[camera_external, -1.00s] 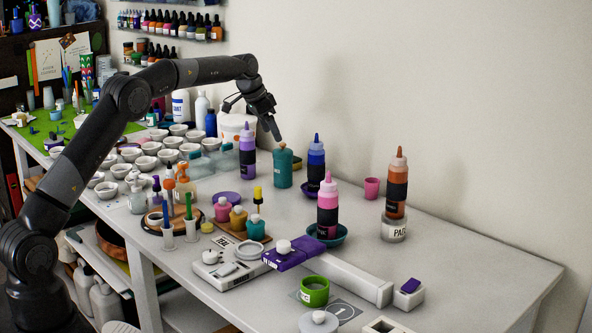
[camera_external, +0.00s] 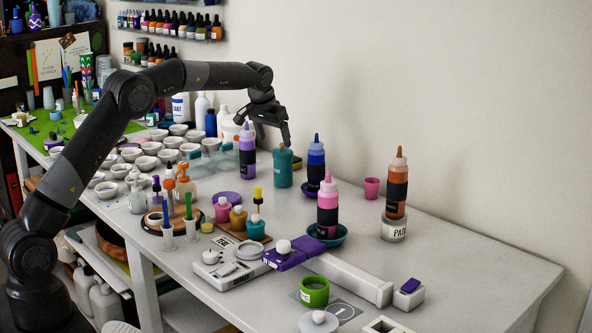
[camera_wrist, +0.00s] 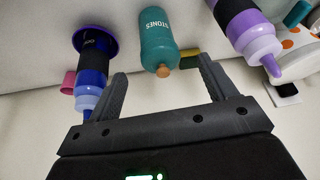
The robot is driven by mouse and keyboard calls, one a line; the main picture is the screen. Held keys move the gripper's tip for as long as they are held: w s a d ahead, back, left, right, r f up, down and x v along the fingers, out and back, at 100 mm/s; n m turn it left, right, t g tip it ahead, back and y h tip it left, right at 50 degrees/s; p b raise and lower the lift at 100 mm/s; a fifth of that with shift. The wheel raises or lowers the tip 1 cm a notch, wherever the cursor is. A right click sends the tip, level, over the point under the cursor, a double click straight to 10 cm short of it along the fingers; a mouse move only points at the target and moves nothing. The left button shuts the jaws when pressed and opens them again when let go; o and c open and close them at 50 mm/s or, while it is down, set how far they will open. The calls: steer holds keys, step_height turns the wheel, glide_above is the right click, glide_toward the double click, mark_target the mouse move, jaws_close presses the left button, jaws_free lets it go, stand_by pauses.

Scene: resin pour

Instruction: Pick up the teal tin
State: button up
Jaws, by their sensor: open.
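The teal tin (camera_external: 283,170) stands upright on the white table, between a lilac bottle and a blue bottle. It has a rounded top with a small orange-brown tip and lettering that reads "STONES" in the wrist view (camera_wrist: 157,42). My gripper (camera_external: 273,137) is open and empty, pointing down just above the tin's top. In the wrist view the tin lies between the lines of my two fingers, beyond the fingertips (camera_wrist: 162,76). No contact shows.
The lilac bottle (camera_external: 247,155) stands close left of the tin, and the blue bottle (camera_external: 316,165) close right on a purple dish. A pink bottle (camera_external: 327,212) stands in front. White bowls (camera_external: 148,163) crowd the left.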

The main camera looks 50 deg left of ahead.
mark_target(282, 154)
steer(key=w+f+n, duration=0.1)
steer(key=f, duration=0.2)
steer(key=w+f+n+y, duration=0.1)
steer(key=w+f+n, duration=0.1)
steer(key=f, duration=0.1)
steer(key=w+f+n+y, duration=0.1)
steer(key=f, duration=0.2)
steer(key=shift+w+a+f+n+t, duration=0.2)
steer(key=shift+a+f+n+t, duration=0.05)
steer(key=shift+a+n+t, duration=0.15)
steer(key=shift+c, duration=0.6)
steer(key=c, duration=1.2)
